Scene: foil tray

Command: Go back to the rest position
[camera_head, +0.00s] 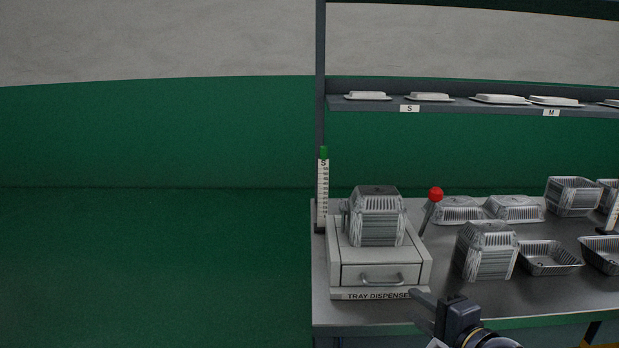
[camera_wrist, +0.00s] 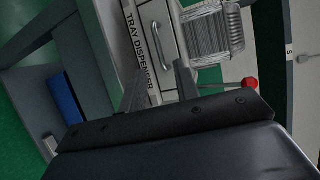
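The tray dispenser (camera_head: 345,276) is a white box with a drawer handle and a stack of foil trays (camera_head: 376,220) on top. The dispenser drawer front (camera_wrist: 158,40) and the tray stack (camera_wrist: 213,35) also show in the wrist view. A lever with a red knob (camera_head: 436,194) stands at the dispenser's right side.
The metal table (camera_head: 440,262) holds more stacked foil trays (camera_head: 487,250) and open trays (camera_head: 548,259) on the right. A shelf (camera_head: 380,104) above carries white lids. A scaled post (camera_head: 323,190) stands at the table's left. The space left of the table is clear.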

